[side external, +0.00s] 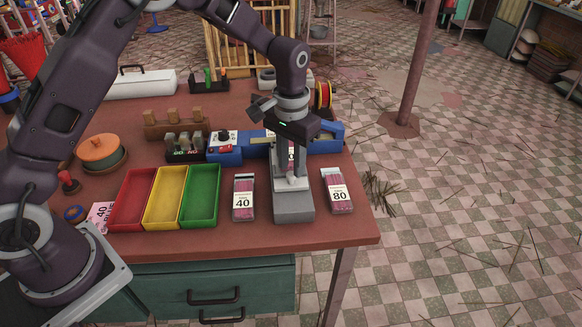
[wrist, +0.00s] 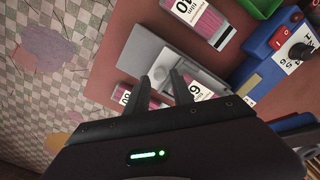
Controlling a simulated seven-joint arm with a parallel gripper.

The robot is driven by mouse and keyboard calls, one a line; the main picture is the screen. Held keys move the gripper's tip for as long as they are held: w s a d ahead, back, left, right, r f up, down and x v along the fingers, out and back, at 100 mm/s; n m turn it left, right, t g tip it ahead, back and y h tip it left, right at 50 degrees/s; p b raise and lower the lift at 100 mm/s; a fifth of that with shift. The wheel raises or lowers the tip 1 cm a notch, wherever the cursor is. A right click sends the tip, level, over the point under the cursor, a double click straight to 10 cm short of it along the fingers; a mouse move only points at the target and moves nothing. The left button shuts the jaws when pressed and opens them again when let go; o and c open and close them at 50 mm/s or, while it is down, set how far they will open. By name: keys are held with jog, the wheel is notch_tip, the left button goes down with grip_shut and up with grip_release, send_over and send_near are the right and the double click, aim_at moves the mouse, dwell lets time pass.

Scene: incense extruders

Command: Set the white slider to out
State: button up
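A light grey-white block, which I take to be the white slider (side external: 291,184), sits on a grey base (side external: 293,207) near the front edge of the table. In the wrist view the pale piece (wrist: 180,62) lies on the grey base just beyond my fingertips. My gripper (side external: 291,176) points down over it, with the fingers parted and their tips low at the pale piece. In the wrist view my gripper (wrist: 168,74) also shows a gap between its fingers. Whether the fingers touch the slider cannot be told. The fingers hide part of it.
Another pack is partly hidden behind my fingers. Red (side external: 116,217), yellow and green trays are left. A blue device (side external: 225,153) with a knob and red switch is behind.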

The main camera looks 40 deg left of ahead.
notch_tip(320, 180, down, 2)
jog(key=shift+f, duration=0.1)
jog(key=shift+c, duration=0.2)
grip_shut()
dwell(1.2)
jog(key=shift+s+d, duration=1.95)
jog(key=shift+d, duration=0.05)
